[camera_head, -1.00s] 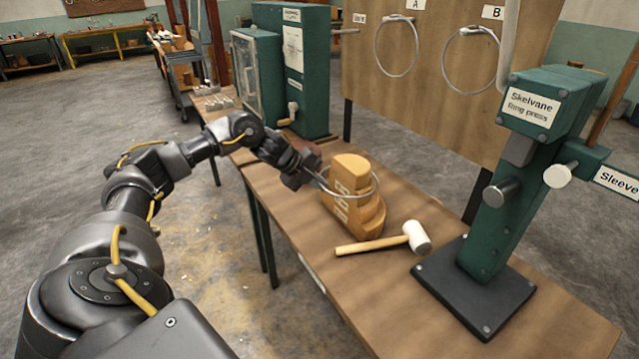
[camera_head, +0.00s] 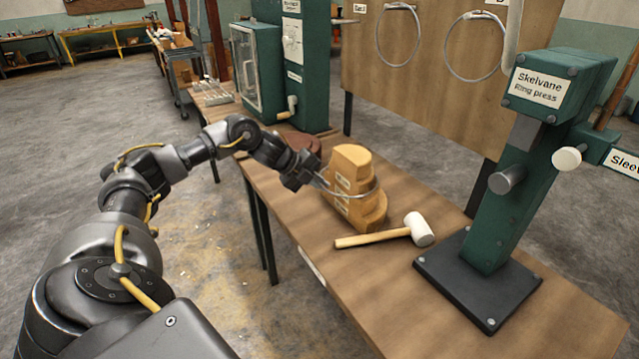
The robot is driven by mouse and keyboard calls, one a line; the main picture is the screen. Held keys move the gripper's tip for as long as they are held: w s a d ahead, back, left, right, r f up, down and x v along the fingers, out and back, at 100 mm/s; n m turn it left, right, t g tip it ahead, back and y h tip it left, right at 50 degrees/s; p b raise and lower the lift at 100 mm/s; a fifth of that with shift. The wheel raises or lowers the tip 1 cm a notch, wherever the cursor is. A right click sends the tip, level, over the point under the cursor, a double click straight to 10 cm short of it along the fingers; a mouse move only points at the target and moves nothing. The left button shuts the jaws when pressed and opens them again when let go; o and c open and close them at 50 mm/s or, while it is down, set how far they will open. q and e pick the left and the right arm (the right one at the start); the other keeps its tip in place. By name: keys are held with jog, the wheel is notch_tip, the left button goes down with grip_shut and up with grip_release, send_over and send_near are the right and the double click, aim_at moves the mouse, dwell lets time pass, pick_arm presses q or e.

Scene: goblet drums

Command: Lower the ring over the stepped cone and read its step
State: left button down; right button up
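The stepped wooden cone (camera_head: 350,160) stands upright on the workbench (camera_head: 290,215), with wider steps toward its base and pale markings on its front. A thin metal ring (camera_head: 362,194) goes around the cone at about mid-height. It looks close to level, but I cannot tell whether it rests on a step. My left gripper (camera_head: 316,182) is at the left of the cone and appears shut on the ring's left edge. The fingertips are small and dark. The ring's far side is hidden behind the cone. My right gripper is out of view.
A white-headed mallet (camera_head: 418,230) lies just in front of the cone. The green ring press (camera_head: 510,180) stands on the right. A green cabinet machine (camera_head: 305,60) is behind. Two rings (camera_head: 475,45) hang on the back board. The bench's front left edge is close to the cone.

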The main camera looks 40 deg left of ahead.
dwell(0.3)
pick_arm(q)
jog(key=shift+f+b, duration=0.5)
jog(key=shift+f, duration=0.35)
jog(key=c, duration=1.6)
grip_release()
jog(key=shift+o, duration=0.4)
jog(key=o, duration=0.5)
jog(key=shift+c, duration=0.2)
